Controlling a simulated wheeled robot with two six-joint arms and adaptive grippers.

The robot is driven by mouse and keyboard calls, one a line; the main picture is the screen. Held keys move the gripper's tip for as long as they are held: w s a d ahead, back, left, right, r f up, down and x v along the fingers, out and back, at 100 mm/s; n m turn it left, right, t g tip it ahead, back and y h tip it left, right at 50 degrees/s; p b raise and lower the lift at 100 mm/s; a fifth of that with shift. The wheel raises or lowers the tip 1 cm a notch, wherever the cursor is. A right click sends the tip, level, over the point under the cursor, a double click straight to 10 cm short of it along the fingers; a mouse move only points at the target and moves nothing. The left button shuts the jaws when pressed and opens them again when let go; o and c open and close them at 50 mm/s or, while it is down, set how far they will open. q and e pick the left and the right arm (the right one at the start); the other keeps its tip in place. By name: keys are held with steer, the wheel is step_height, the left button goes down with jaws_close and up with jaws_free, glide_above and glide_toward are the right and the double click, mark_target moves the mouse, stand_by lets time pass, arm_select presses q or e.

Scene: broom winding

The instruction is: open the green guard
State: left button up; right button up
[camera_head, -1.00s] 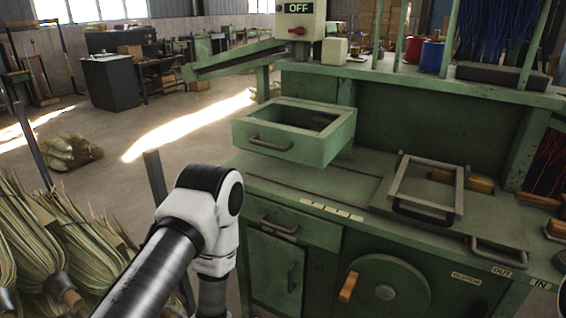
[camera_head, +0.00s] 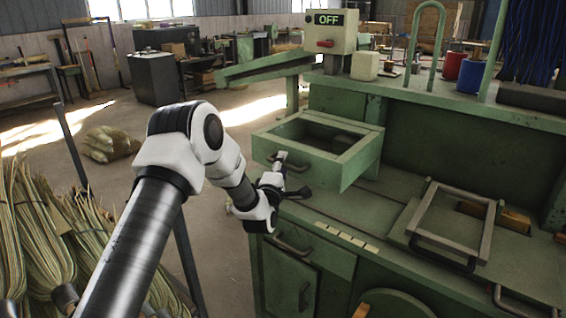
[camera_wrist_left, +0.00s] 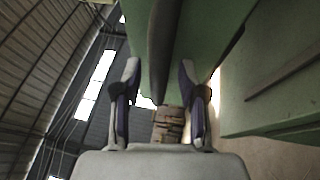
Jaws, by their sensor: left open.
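The green guard (camera_head: 350,163), a box-like frame with an open top and a dark handle on its front, stands on the left part of the green machine. My left gripper (camera_head: 291,178) is open at the guard's front, close to the handle, which it partly hides. I cannot tell whether it touches the handle. In the left wrist view, the two fingers (camera_wrist_left: 160,95) are apart, with green metal (camera_wrist_left: 150,40) above and between them. My right gripper is not in view.
A grey frame with a dark handle (camera_head: 450,228) lies on the machine top to the right. A switch box reading OFF (camera_head: 330,32) stands behind the guard. Broom bundles (camera_head: 45,235) stand at lower left. Open floor lies behind my left arm.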

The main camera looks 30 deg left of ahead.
arm_select(q)
steer(key=shift+s+a+r, duration=0.1)
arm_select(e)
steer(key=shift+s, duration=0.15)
arm_select(q)
jaws_close()
